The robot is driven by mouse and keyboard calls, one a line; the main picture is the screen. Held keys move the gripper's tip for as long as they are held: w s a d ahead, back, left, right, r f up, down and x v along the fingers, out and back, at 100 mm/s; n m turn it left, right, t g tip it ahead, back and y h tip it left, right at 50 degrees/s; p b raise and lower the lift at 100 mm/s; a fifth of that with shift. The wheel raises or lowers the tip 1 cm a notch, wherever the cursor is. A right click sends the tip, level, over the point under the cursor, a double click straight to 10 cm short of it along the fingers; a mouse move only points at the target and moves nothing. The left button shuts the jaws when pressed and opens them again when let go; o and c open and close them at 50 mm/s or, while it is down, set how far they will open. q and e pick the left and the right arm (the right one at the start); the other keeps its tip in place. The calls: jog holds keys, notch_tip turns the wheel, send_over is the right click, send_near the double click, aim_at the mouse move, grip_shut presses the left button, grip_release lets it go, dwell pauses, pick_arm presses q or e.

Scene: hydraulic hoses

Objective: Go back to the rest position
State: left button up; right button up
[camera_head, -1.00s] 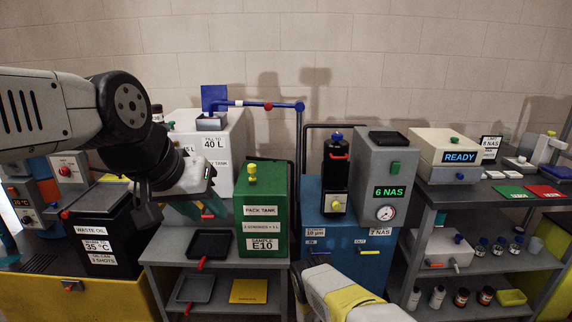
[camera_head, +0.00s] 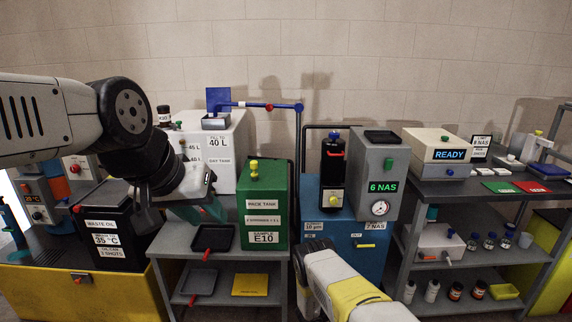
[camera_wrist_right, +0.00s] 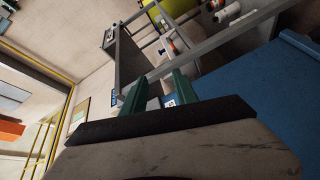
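My left arm comes in from the left in the head view. Its gripper (camera_head: 203,211) hangs with teal fingers apart, in front of the white day tank (camera_head: 228,150) and left of the green pack tank (camera_head: 267,205). Nothing shows between the fingers. My right arm (camera_head: 342,285), with a yellow band, reaches up from the bottom in front of the blue cabinet (camera_head: 373,258); its fingers are not clear there. In the right wrist view, the right gripper (camera_wrist_right: 160,92) has its two teal fingers apart and empty.
A black waste oil box (camera_head: 118,252) stands on a yellow base (camera_head: 95,297) at left. A grey shelf cart (camera_head: 172,268) holds black trays. At right, a grey shelf unit (camera_head: 432,188) carries the READY device (camera_head: 432,142), bottles and coloured mats.

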jog(key=w+a+r+m+t+y, duration=0.1)
jog(key=w+a+r+y, duration=0.25)
jog(key=w+r, duration=0.65)
jog(key=w+a+r+m+t+y, duration=0.2)
jog(key=w+r+y, duration=0.2)
jog(key=w+r, duration=0.6)
jog(key=s+a+r+y, duration=0.2)
jog(key=a+r+y, duration=0.15)
jog(key=r, duration=0.75)
jog(key=s+a+r+y, duration=0.2)
jog(key=a+r+y, duration=0.15)
jog(key=r, duration=0.85)
jog(key=s+a+r+n+g+y, duration=0.1)
jog(key=s+a+r+y, duration=0.15)
jog(key=s+r, duration=0.55)
jog(key=s+a+r+n+y, duration=0.1)
jog(key=s+a+r+y, duration=0.15)
jog(key=s+r, duration=0.55)
jog(key=s+d+f+g, duration=0.1)
jog(key=s, duration=1.4)
jog(key=s+d+f+g+h, duration=0.1)
jog(key=s+f+g, duration=0.1)
jog(key=s, duration=1.3)
